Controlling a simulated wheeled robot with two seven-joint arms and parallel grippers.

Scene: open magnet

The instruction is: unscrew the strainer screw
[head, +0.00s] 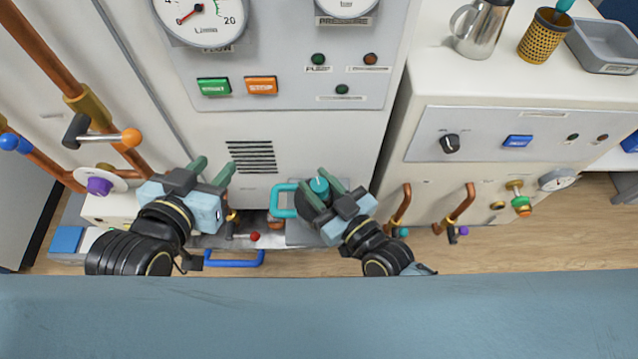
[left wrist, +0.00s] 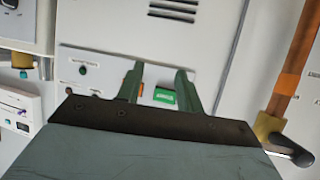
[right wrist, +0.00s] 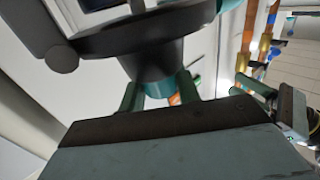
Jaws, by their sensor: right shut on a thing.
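A round teal knob (head: 319,184), likely the strainer screw, sits on a dark round body low at the front of the white cabinet. A teal loop handle (head: 283,200) stands out to the left of it. My right gripper (head: 322,189) is shut on the knob, one finger on each side. In the right wrist view the teal part (right wrist: 160,87) shows between the fingers, below the wide dark body (right wrist: 150,45). My left gripper (head: 210,171) is open and empty in front of the cabinet, left of the vent slots. Its empty fingers also show in the left wrist view (left wrist: 157,80).
Copper pipes with an orange-tipped lever (head: 131,137) and a purple knob (head: 99,186) stand at the left. A red-tipped lever (head: 254,236) and a blue handle (head: 235,262) lie low between my grippers. A second cabinet (head: 520,180) with pipes and valves stands at the right.

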